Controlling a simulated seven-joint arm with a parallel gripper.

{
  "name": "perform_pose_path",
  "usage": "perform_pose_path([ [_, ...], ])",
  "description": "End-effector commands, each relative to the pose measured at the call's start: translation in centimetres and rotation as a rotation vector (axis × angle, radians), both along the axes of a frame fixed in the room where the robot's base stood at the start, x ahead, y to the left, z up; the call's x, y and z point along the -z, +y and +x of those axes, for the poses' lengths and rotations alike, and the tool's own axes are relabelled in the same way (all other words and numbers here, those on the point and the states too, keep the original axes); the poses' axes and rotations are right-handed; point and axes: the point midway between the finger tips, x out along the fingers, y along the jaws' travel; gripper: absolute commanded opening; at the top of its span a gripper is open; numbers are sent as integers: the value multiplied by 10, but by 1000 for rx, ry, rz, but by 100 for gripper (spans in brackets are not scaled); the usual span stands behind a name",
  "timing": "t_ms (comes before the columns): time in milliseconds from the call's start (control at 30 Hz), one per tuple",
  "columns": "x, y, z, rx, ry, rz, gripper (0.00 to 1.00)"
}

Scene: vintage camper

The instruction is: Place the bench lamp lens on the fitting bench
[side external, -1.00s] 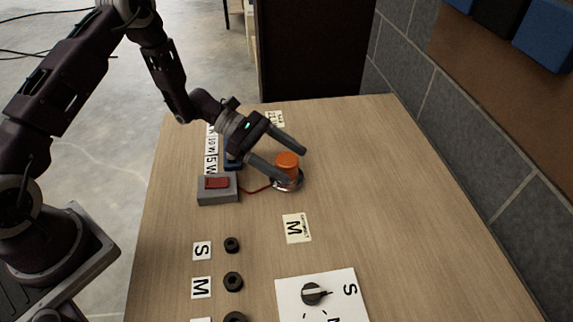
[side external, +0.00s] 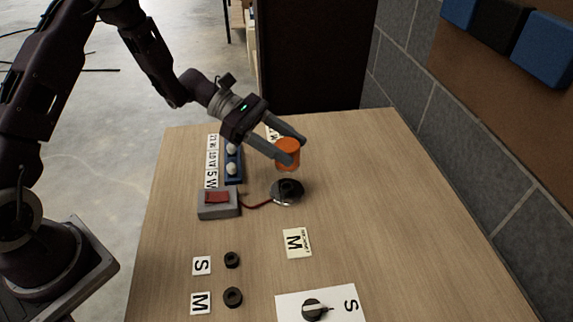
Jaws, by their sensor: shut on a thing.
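The orange lamp lens (side external: 288,156) is held between the fingers of my gripper (side external: 289,155), which is shut on it. The lens is raised above the round dark lamp base (side external: 287,191), with a visible gap between them. The base sits on the wooden fitting bench (side external: 390,210), and a red wire joins it to a grey box with a red switch (side external: 218,203). The lens hides a little of the bench behind it.
A blue holder with white bulbs (side external: 233,165) stands left of the lens beside a label strip (side external: 211,160). Black rings (side external: 232,260), letter cards (side external: 297,243) and a dial sheet (side external: 318,305) lie in front. The bench's right side is clear.

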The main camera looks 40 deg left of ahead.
Motion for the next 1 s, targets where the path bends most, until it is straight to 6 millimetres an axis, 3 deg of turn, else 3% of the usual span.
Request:
perform_pose_path([
  [133, -13, 12, 15, -65, 0, 1, 10],
  [433, -5, 75, 75, -362, 2, 0, 11],
  [833, 76, 81, 80, -390, 4, 0, 10],
  [1000, 94, 81, 80, -390, 0, 0, 10],
])
